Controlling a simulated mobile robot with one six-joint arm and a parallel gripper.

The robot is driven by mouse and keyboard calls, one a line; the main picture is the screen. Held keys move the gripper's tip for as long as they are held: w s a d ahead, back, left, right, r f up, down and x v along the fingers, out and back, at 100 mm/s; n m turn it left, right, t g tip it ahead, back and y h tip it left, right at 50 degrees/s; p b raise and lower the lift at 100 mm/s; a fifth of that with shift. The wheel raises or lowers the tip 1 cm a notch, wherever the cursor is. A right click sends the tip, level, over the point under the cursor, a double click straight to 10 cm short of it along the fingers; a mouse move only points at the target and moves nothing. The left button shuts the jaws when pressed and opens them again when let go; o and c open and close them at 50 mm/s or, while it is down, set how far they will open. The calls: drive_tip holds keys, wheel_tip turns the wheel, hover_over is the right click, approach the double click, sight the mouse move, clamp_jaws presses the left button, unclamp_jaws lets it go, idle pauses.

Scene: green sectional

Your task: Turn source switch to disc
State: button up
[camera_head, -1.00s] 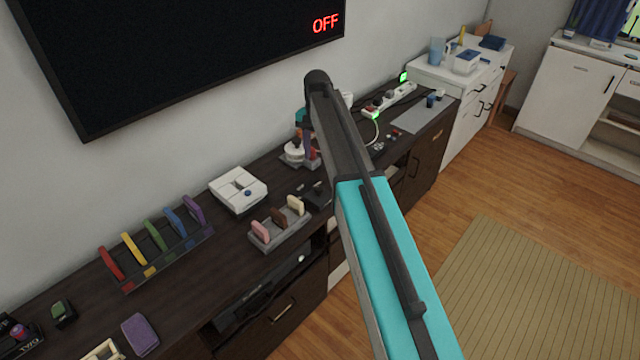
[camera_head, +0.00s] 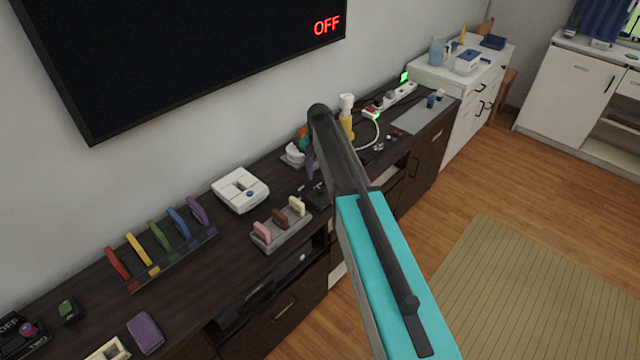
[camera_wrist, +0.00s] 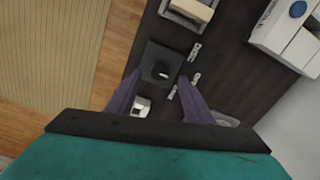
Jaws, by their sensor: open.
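A black knob (camera_wrist: 162,71) on a dark square base (camera_wrist: 160,55) lies between my fingertips in the wrist view. It appears to be the source switch. Small pale label plates (camera_wrist: 195,52) stand beside it, too small to read. In the head view a dark block (camera_head: 316,196) beside the slotted rack seems to be the same switch, partly hidden by my arm. My gripper (camera_wrist: 159,78) is open, with one purple finger on each side of the knob; I cannot tell whether either touches it. One purple finger (camera_head: 310,166) also shows in the head view.
A grey rack (camera_head: 283,236) with pink, brown and cream pieces stands close to the switch. A white box (camera_head: 240,190) and a rack of coloured pieces (camera_head: 160,262) stand left. A yellow bottle (camera_head: 346,124) stands behind my arm. A wall screen (camera_head: 190,50) reads OFF.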

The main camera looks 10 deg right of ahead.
sight(320, 189)
drive_tip(key=shift+f+p, duration=0.65)
drive_tip(key=shift+f, duration=1.7)
drive_tip(key=c, duration=1.1)
drive_tip(key=shift+o, duration=0.2)
drive_tip(key=shift+n+b, duration=0.45)
drive_tip(key=shift+n, duration=0.05)
drive_tip(key=shift+f+n+b, duration=0.1)
drive_tip(key=shift+n+b, duration=0.75)
drive_tip(key=shift+n, duration=0.35)
drive_tip(key=n+b, duration=0.2)
drive_tip(key=n, duration=0.3)
drive_tip(key=shift+d+n, duration=0.1)
drive_tip(key=shift+n, duration=0.2)
